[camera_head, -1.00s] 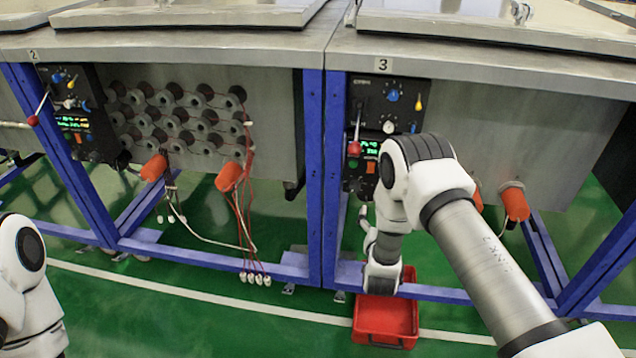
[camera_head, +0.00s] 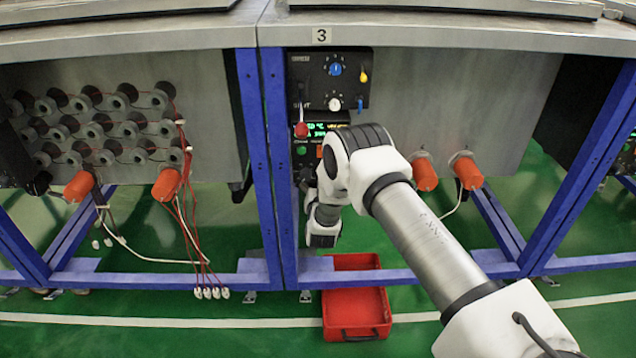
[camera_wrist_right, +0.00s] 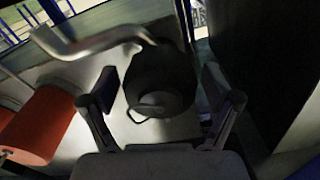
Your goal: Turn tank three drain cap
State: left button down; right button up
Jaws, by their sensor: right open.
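Tank three (camera_head: 460,105) is the grey metal tank under the "3" label (camera_head: 321,36). A dark round cap-like part (camera_wrist_right: 160,80) fills the middle of the right wrist view, with a bent metal pipe or lever (camera_wrist_right: 95,42) above it and a thin wire loop at its lower edge. I take it to be the drain cap. My right gripper (camera_wrist_right: 158,92) is open, one finger on each side of this part; I cannot tell whether they touch it. In the head view my right arm hides the cap and the gripper. My left gripper is not in view.
Blue frame legs (camera_head: 281,160) stand left of my right arm. A control panel (camera_head: 328,80) is above it. Orange cylinders (camera_head: 466,172) hang under the tank; one also shows in the right wrist view (camera_wrist_right: 38,125). A red bin (camera_head: 357,300) lies on the green floor.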

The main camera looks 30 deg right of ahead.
jog(key=shift+r, duration=0.1)
jog(key=c, duration=1.1)
jog(key=shift+c, duration=0.2)
jog(key=shift+n, duration=0.4)
jog(key=shift+r+n+p, duration=0.1)
jog(key=shift+n+p, duration=0.75)
jog(key=shift+n, duration=0.35)
jog(key=n+p, duration=0.1)
jog(key=n, duration=0.1)
jog(key=shift+n, duration=0.3)
jog(key=n+p, duration=0.1)
jog(key=n, duration=0.2)
jog(key=shift+a+n, duration=0.1)
jog(key=shift+n, duration=0.2)
jog(key=shift+n+p, duration=0.5)
jog(key=shift+n, duration=1.2)
jog(key=shift+w+n, duration=0.1)
jog(key=shift+n, duration=0.2)
